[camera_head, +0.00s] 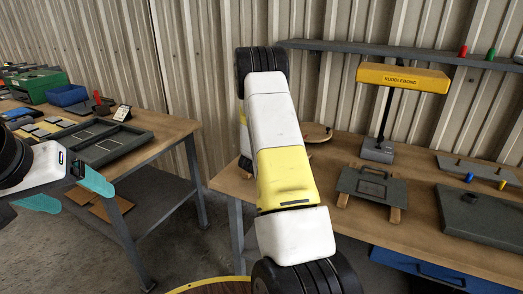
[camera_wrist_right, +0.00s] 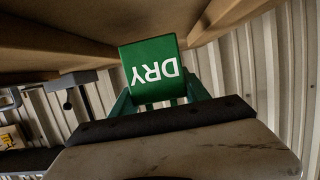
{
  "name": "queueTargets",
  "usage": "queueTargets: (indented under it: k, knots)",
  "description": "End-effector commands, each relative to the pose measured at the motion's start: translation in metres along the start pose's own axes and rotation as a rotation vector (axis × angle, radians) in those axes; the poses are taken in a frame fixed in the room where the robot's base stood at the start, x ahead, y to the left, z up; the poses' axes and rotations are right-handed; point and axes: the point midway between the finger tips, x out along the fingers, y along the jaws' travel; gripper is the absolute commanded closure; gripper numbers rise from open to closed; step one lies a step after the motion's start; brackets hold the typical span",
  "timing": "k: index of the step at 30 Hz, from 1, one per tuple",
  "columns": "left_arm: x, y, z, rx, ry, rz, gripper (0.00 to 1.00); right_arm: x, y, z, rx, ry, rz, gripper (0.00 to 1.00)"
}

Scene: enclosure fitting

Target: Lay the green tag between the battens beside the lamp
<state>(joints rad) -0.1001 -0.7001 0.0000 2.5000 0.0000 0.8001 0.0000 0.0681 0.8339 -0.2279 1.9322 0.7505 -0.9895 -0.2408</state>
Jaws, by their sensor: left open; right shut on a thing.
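The green tag (camera_wrist_right: 155,70) is marked DRY in white and reads upside down in the right wrist view. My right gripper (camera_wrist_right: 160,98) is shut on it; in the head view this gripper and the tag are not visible. The yellow lamp (camera_head: 403,78) stands on a grey base at the back of the right bench. Just in front of it, two wooden battens, one left (camera_head: 343,199) and one right (camera_head: 394,215), poke out beneath a grey plate (camera_head: 360,183) lying across them. My left gripper (camera_head: 68,192) is open and empty, near the left bench's front.
My right arm crosses the middle of the head view and hides part of the right bench (camera_head: 325,222). A grey block (camera_head: 480,215) and a peg board (camera_head: 475,170) lie on its right. The left bench holds a grey tray (camera_head: 105,150), a green box (camera_head: 38,87) and a blue bin (camera_head: 68,95).

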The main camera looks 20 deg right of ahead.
Motion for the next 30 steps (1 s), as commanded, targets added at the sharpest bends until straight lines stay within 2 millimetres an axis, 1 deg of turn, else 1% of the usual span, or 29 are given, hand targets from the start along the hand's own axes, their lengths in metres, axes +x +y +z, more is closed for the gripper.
queueTargets:
  k: [1,4,14,15,17,18,28,30]
  knots:
    - [0.000,0.000,0.000,0.000,0.000,0.000,0.21,0.003,0.001,0.010,-0.003,-0.003,0.001,0.91]
    - [0.000,0.000,0.000,0.000,0.000,0.000,0.21,0.006,0.000,0.019,0.000,0.001,0.001,0.91]
    - [0.000,0.000,0.000,0.000,0.000,0.000,0.21,0.007,0.000,0.022,0.000,0.001,0.000,0.91]
    - [0.000,0.000,0.000,0.000,0.000,0.000,0.21,0.007,0.000,0.022,0.000,0.001,0.000,0.44]
    - [0.000,0.000,0.000,0.000,0.000,0.000,0.21,0.007,0.000,0.022,0.001,0.002,0.000,0.32]
    - [0.000,0.000,0.000,0.000,0.000,0.000,0.21,0.007,0.000,0.022,0.001,0.002,0.000,0.25]
    - [0.000,0.000,0.000,0.000,0.000,0.000,0.21,0.006,0.000,0.021,0.001,0.002,0.000,0.24]
    - [0.000,0.000,0.000,0.000,0.000,0.000,0.21,0.004,0.000,0.019,0.001,0.001,-0.001,0.24]
